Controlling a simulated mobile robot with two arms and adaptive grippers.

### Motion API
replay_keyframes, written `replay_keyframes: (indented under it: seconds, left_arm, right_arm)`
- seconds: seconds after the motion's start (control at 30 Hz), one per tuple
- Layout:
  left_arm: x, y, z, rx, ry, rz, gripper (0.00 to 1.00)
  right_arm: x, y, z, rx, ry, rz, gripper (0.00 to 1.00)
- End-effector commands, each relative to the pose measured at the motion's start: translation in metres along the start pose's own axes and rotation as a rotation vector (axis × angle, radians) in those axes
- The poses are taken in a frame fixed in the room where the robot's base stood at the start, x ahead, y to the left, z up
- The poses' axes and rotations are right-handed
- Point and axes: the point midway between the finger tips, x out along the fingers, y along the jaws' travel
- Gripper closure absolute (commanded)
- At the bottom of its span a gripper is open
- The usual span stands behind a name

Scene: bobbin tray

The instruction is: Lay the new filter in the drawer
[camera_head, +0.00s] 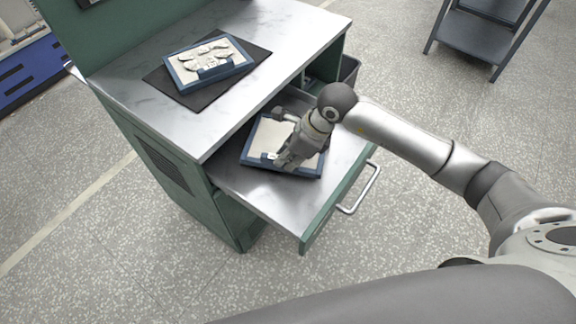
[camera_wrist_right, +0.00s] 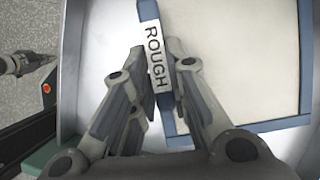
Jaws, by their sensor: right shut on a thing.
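The clean filter (camera_head: 270,135), a cream panel in a blue frame, is inside the open drawer (camera_head: 262,190). It also fills much of the right wrist view (camera_wrist_right: 240,60). My right gripper (camera_head: 283,164) is shut on the blue label bar (camera_wrist_right: 154,50) marked ROUGH at the filter's near edge. The filter lies roughly flat; I cannot tell whether it touches the drawer floor. A second filter (camera_head: 210,62), with grey patches on its panel, lies on the counter. A grey jointed part at the wrist view's left edge may be my left gripper (camera_wrist_right: 40,63); its jaws are unclear.
The green cabinet (camera_head: 165,150) has a metal counter (camera_head: 205,125) overhanging the drawer's back. A dark mat (camera_head: 250,55) lies under the second filter. The drawer's front carries a bar handle (camera_head: 362,190). A dark rack (camera_head: 475,40) stands far right.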

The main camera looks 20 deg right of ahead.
Motion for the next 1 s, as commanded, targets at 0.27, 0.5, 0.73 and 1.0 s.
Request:
replay_keyframes:
  seconds: [0.27, 0.5, 0.73, 1.0]
  left_arm:
    - [0.018, 0.001, 0.002, 0.001, 0.000, 0.000, 1.00]
    - [0.019, 0.001, 0.002, 0.003, 0.000, 0.001, 1.00]
    - [0.019, 0.001, 0.002, 0.003, 0.000, 0.001, 1.00]
    - [0.019, 0.001, 0.002, 0.004, -0.001, 0.002, 1.00]
  right_arm:
    - [0.030, -0.001, -0.012, 0.000, -0.002, -0.001, 1.00]
    - [0.031, -0.001, -0.013, 0.000, -0.001, -0.001, 1.00]
    - [0.031, 0.000, -0.013, 0.001, 0.000, 0.000, 0.63]
    - [0.030, 0.000, -0.013, 0.001, 0.000, 0.000, 0.63]
